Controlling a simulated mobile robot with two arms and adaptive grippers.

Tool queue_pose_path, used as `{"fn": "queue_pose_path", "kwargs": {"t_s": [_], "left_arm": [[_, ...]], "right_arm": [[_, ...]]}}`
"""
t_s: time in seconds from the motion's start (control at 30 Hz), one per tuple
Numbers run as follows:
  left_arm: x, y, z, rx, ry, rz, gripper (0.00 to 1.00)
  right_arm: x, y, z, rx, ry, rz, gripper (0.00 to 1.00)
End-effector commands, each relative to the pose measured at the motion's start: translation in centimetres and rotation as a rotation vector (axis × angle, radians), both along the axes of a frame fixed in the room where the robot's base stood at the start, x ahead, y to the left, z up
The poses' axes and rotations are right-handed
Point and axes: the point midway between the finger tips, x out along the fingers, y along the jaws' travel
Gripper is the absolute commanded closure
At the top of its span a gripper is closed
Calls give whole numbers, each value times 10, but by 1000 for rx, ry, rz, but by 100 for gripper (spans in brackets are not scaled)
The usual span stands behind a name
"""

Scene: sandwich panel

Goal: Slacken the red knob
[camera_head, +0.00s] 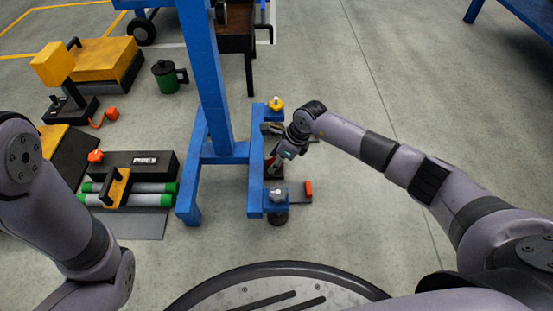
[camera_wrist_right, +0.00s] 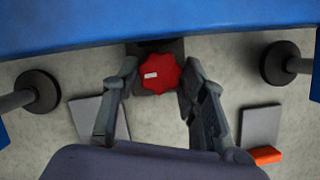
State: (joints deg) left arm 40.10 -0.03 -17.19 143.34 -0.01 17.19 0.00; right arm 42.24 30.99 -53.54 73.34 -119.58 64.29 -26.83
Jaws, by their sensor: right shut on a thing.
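The red knob (camera_wrist_right: 160,74) is a lobed wheel with a small white mark on its face. It sits at the edge of a blue beam (camera_wrist_right: 130,30) in the right wrist view. My right gripper (camera_wrist_right: 158,78) is shut on it, one finger on each side. In the head view the right gripper (camera_head: 275,161) reaches the blue stand (camera_head: 213,100) from the right, and only a little red shows there. My left arm shows at the left, but its gripper is out of view.
A yellow knob (camera_head: 275,103) and a grey knob (camera_head: 279,194) sit on the stand's ends. An orange-ended plate (camera_head: 300,192) lies nearby. At left are a green can (camera_head: 166,77), a black box (camera_head: 146,163) and green-ended tubes (camera_head: 150,188).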

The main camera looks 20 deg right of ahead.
Motion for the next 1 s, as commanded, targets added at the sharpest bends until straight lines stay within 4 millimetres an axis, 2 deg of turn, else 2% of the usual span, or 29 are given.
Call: {"fn": "queue_pose_path", "kwargs": {"t_s": [0.5, 1.0], "left_arm": [[1, -1, -3, 2, 2, 2, 60], [2, -1, -3, 3, 3, 1, 60]], "right_arm": [[4, -3, 0, -4, 0, 344, 89], [4, -3, -1, -4, -1, 425, 89]]}}
